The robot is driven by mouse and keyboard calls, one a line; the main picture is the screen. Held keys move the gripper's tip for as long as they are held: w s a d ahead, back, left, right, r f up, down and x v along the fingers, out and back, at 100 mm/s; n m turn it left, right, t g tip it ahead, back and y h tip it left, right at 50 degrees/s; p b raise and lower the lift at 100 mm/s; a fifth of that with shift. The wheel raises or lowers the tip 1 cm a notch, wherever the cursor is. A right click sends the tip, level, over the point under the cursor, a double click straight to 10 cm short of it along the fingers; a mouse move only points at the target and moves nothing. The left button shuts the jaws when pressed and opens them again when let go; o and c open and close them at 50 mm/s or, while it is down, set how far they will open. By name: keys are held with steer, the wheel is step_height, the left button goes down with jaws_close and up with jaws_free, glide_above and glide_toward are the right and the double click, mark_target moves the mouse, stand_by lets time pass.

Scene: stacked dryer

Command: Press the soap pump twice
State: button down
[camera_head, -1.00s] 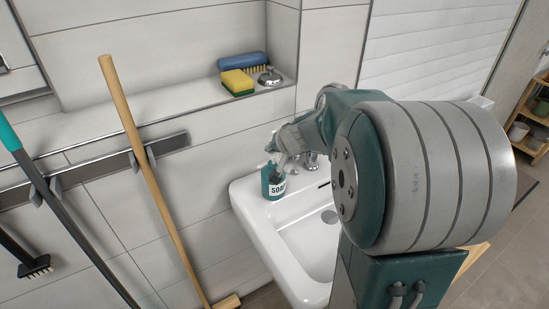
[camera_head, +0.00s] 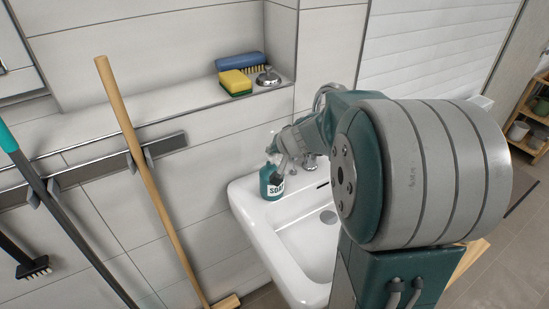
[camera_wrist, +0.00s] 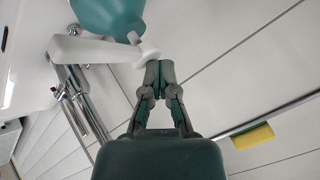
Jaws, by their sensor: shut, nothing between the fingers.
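A teal soap bottle (camera_head: 272,184) with a label reading "SOAP" stands on the back left corner of the white sink (camera_head: 290,280). My gripper (camera_head: 283,168) is at the bottle's top in the head view, and my arm partly hides the sink behind it. In the wrist view, my gripper (camera_wrist: 159,66) is shut and empty, its fingertips at the white pump head (camera_wrist: 145,51) above the teal bottle (camera_wrist: 108,14). The fingertips appear to touch the pump head, but I cannot be sure. The bottle looks upright in the head view.
A chrome faucet (camera_wrist: 84,105) stands close to the pump. Long-handled tools, including a wooden pole (camera_head: 150,180), hang at the left.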

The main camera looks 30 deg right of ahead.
mark_target(272, 156)
steer(key=shift+f, duration=0.55)
stand_by(0.5)
steer(key=shift+r, duration=0.85)
steer(key=shift+r, duration=3)
steer(key=shift+f, duration=3.1)
